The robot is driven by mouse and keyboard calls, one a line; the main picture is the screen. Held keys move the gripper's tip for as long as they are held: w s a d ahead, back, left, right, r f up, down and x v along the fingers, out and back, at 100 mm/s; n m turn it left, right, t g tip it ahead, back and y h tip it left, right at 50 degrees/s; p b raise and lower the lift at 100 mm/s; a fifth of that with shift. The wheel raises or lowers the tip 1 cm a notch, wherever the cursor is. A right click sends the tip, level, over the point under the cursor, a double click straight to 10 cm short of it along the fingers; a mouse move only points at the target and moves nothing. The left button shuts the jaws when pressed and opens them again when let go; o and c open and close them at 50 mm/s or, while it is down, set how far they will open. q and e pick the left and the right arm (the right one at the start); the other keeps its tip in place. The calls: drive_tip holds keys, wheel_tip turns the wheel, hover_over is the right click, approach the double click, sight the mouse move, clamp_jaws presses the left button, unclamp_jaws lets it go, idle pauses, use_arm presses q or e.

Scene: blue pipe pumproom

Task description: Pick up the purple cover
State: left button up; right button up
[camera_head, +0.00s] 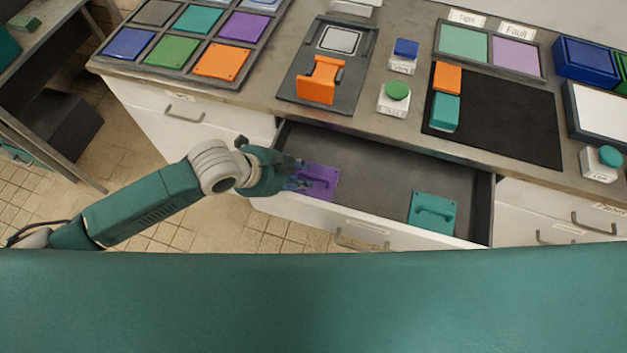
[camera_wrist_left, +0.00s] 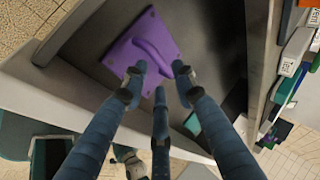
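The purple cover (camera_head: 320,182) lies in the left part of the open drawer, with its raised handle on top. It also shows in the left wrist view (camera_wrist_left: 136,38), flat on the drawer floor. My left gripper (camera_head: 299,178) is at the left side of the cover and hides part of it. In the left wrist view its three fingers (camera_wrist_left: 160,76) are spread, with the tips close to the handle's near end. I cannot tell whether they touch it. Nothing is held. My right gripper is not in view.
A teal cover (camera_head: 433,212) lies at the right in the same drawer (camera_head: 385,178). The countertop above holds an orange bracket (camera_head: 319,82), a green button (camera_head: 396,92), a tray of colored tiles (camera_head: 189,37) and a black mat (camera_head: 510,120). The drawer's middle is free.

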sight(312, 178)
use_arm(q)
drive_tip(key=p+x, duration=0.1)
drive_tip(key=x, duration=0.4)
drive_tip(key=shift+s+d+f, duration=0.1)
drive_tip(key=shift+s+f, duration=0.05)
drive_tip(key=shift+f, duration=0.05)
drive_tip(key=shift+c, duration=0.3)
clamp_jaws()
drive_tip(key=shift+r, duration=0.1)
